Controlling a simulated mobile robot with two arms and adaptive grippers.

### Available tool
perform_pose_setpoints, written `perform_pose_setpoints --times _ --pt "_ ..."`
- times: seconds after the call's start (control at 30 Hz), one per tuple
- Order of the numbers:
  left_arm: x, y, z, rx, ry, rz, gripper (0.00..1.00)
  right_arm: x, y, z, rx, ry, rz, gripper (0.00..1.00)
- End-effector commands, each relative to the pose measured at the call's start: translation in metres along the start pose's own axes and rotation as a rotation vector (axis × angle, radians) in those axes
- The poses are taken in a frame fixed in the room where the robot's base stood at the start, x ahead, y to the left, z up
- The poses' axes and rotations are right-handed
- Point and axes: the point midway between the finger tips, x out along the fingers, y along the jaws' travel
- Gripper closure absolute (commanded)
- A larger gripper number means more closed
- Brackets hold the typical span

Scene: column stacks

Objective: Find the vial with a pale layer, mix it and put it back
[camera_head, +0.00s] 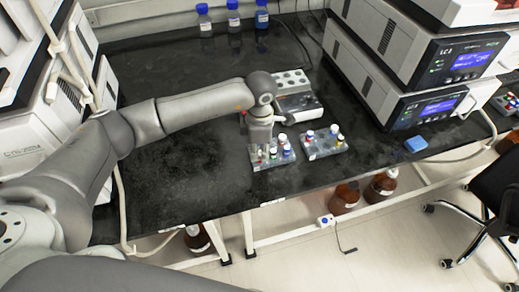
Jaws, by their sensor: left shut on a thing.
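My left arm reaches in from the left over the black bench. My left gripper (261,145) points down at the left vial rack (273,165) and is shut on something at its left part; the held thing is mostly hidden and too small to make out. Several vials with coloured caps (283,139) stand in this rack. A second rack (325,155) just to the right also holds several capped vials. I cannot tell from here which vial has a pale layer. My right gripper is not in view.
A white device (297,103) with wells stands right behind the racks. Blue-capped bottles (233,20) stand at the back. The bench's left middle is clear.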

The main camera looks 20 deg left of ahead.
Motion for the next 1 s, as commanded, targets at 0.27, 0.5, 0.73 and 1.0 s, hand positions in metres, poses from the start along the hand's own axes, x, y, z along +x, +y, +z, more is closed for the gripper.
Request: perform_pose_setpoints --times 0.27,0.5,0.73,1.0 --pt "0.0029 0.0000 0.0000 0.000 0.000 0.000 1.00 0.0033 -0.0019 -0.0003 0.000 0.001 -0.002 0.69" --pt "0.0030 0.0000 -0.0001 0.000 0.000 0.000 0.67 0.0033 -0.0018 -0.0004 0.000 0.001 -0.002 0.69" --pt "0.0031 0.0000 -0.0001 0.000 0.000 0.000 0.59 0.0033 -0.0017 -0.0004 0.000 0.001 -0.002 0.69" --pt "0.0032 0.0002 -0.0003 -0.001 0.000 0.001 0.46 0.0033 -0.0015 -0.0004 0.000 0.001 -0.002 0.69"
